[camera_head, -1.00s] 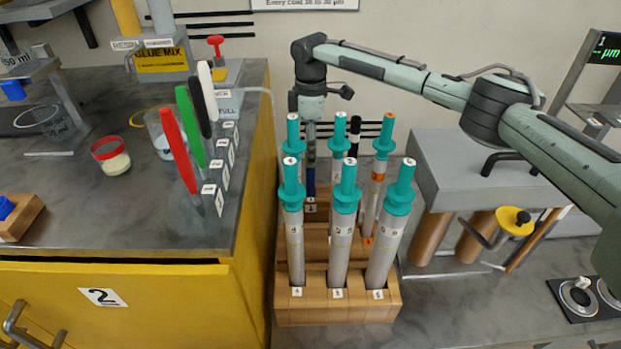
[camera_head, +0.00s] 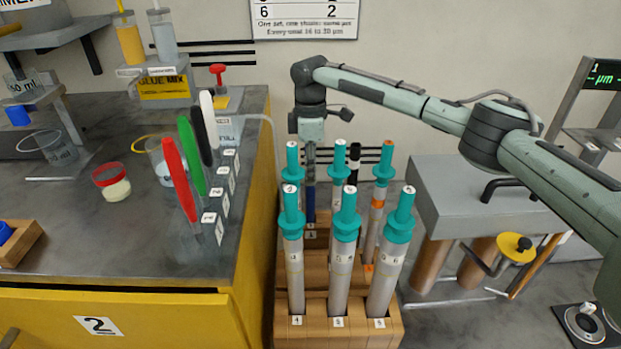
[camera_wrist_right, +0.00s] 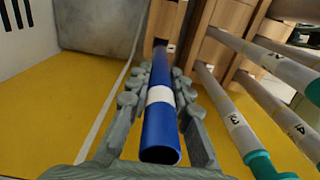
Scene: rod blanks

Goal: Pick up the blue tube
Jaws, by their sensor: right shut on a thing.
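The blue tube (camera_head: 311,203) is upright at the back left of the wooden rack (camera_head: 337,333), above the slot labelled 1. My right gripper (camera_head: 310,165) points down from above and is shut on its upper part. In the right wrist view the blue tube (camera_wrist_right: 163,125), with a white band, lies between the two grey fingers (camera_wrist_right: 160,88). Its far end meets the wooden rack (camera_wrist_right: 207,60); I cannot tell whether it is seated or slightly raised. My left gripper is not in view.
Several grey tubes with teal caps (camera_head: 345,215) stand in the rack close to the right and in front. The yellow bench (camera_head: 150,310) with coloured pens (camera_head: 180,175) is on the left. A grey stand (camera_head: 470,185) is on the right.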

